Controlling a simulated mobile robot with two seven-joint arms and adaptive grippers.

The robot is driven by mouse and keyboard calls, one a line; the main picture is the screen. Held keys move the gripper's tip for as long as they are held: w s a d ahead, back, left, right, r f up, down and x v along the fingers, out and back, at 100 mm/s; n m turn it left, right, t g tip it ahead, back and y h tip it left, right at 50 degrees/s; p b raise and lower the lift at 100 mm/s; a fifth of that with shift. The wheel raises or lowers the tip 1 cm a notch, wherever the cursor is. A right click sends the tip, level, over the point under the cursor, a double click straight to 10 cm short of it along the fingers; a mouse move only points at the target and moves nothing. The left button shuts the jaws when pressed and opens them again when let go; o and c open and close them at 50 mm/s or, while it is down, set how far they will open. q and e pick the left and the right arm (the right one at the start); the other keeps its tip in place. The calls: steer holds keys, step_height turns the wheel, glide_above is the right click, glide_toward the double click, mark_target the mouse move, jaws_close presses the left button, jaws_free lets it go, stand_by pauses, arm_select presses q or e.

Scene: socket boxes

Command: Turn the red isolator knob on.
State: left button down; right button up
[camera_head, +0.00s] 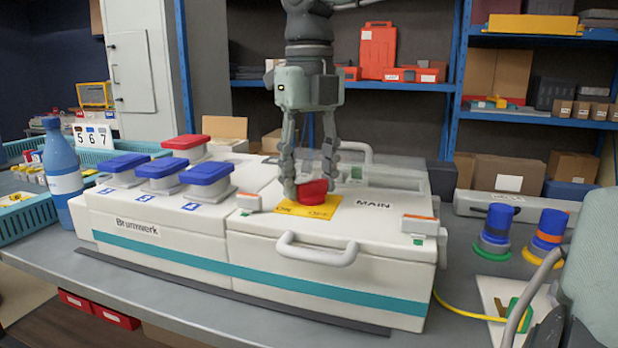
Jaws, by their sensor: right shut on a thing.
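The red isolator knob (313,190) sits on a yellow plate (291,207) on top of the white box's right section, beside the label MAIN. My right gripper (308,183) points straight down over it, with its fingers shut on the red knob. The fingers hide part of the knob, and its exact angle is hard to read. The white box (155,254) carries the name Brunnwerk and a teal stripe.
Several blue socket lids (160,171) and a red lid (186,145) cover the box's left section. A front handle (316,250) sticks out. A blue bottle (61,172) stands at left. Two blue plugs (496,226) (550,229) and a yellow cable (462,308) lie at right.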

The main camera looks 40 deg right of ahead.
steer(key=shift+m, duration=0.5)
steer(key=o, duration=1.2)
steer(key=shift+c, duration=0.2)
step_height(320, 180, up, 12)
